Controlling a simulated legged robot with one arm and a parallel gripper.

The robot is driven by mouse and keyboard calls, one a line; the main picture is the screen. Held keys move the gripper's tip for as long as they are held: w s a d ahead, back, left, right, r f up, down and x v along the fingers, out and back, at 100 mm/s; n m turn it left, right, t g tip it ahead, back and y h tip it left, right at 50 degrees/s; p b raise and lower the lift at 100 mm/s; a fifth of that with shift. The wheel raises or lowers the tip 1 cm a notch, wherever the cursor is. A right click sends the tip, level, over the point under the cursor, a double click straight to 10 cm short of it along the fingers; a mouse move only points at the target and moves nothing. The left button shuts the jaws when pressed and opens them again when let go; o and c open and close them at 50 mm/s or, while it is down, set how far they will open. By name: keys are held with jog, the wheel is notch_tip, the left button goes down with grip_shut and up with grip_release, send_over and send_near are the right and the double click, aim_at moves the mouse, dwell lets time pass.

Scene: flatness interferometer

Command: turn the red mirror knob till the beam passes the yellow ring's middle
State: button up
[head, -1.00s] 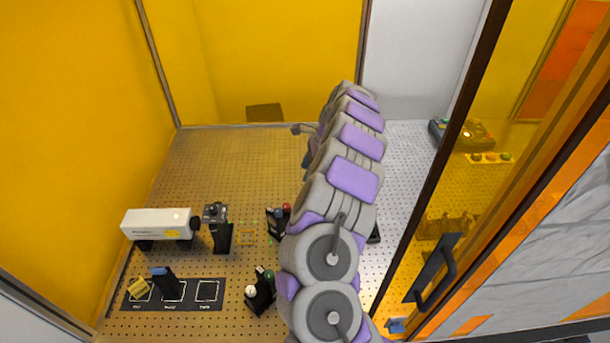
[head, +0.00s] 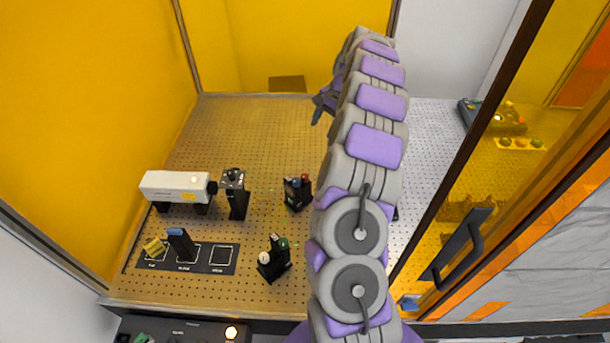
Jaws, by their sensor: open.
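The red knob (head: 305,178) sits on top of a black mirror mount (head: 295,195) in the middle of the perforated bench, beside a blue knob. A second black mount (head: 273,262) nearer the front carries a green and a white knob. A small faint yellow outline (head: 268,198) stands left of the red-knob mount; I cannot tell whether it is the yellow ring. Small green spots show near it, but no full beam line is clear. My gripper (head: 319,112) is open, beyond and above the red knob, apart from it and partly hidden by my arm.
A white laser box (head: 177,186) and a black post (head: 236,193) stand left. A dark labelled strip (head: 222,258) holds a yellow part and a blue-topped block. An open door with a black handle (head: 461,250) is right. The back bench is clear.

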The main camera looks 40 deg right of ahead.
jog(key=n, duration=0.3)
jog(key=n+g+h+b, duration=0.25)
jog(key=n+b, duration=0.45)
jog(key=n, duration=1.7)
send_over(304, 176)
jog(key=f, duration=1.9)
jog(key=shift+d+f, duration=0.15)
jog(key=shift+d, duration=0.05)
grip_shut()
jog(key=shift+a, duration=0.1)
